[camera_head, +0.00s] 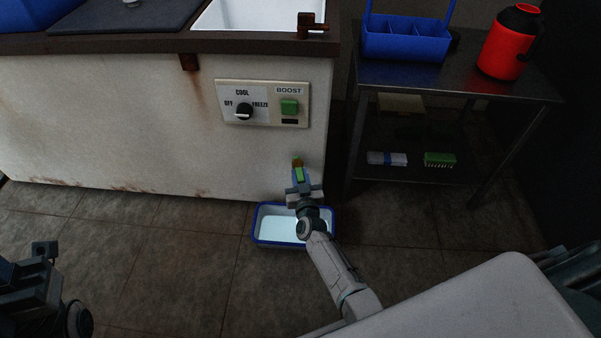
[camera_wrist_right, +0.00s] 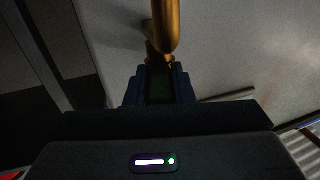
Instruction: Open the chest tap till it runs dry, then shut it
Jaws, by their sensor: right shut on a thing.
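The chest (camera_head: 150,125) is a stained white body with a dark rim. Its brass tap (camera_head: 297,161) sits low on the front, near the right end. In the right wrist view the tap's curved brass pipe (camera_wrist_right: 166,25) fills the top middle. My right gripper (camera_head: 301,186) is at the tap, shut on its handle, which shows partly as green; the jaws hide the rest. A blue-rimmed basin (camera_head: 257,239) with a pale inside stands on the floor below, partly hidden by my right arm. No stream is discernible. My left gripper (camera_head: 44,250) is at the lower left, away from everything; its jaws are unclear.
A control panel (camera_head: 262,103) with a black knob and green button is on the chest front. To the right, a dark metal table (camera_head: 430,78) holds a blue caddy (camera_head: 404,42) and a red jug (camera_head: 507,45). Floor left of the basin is clear.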

